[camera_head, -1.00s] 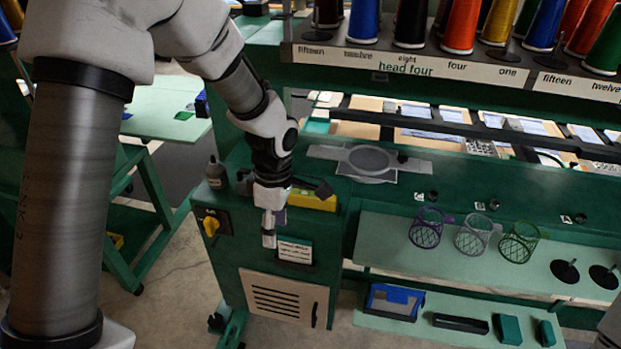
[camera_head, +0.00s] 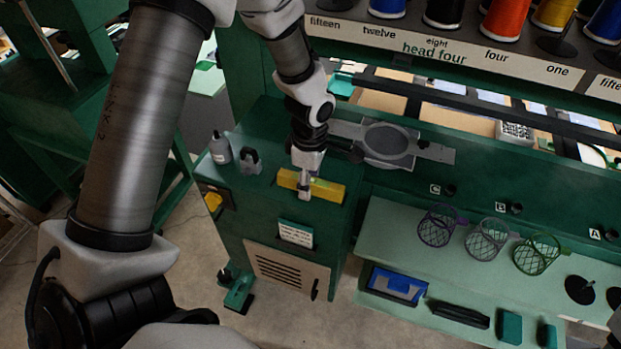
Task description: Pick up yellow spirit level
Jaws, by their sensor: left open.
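The yellow spirit level (camera_head: 328,191) lies flat on top of the green machine cabinet, left of centre in the head view. My left gripper (camera_head: 304,196) points down at the level, and its fingers cover part of the level's middle. The fingers are open; whether they touch the level I cannot tell. My right gripper is not in view.
A grey bottle (camera_head: 220,149) and a small dark grey object (camera_head: 250,161) stand left of the level. A grey hoop frame (camera_head: 388,144) lies behind it to the right.

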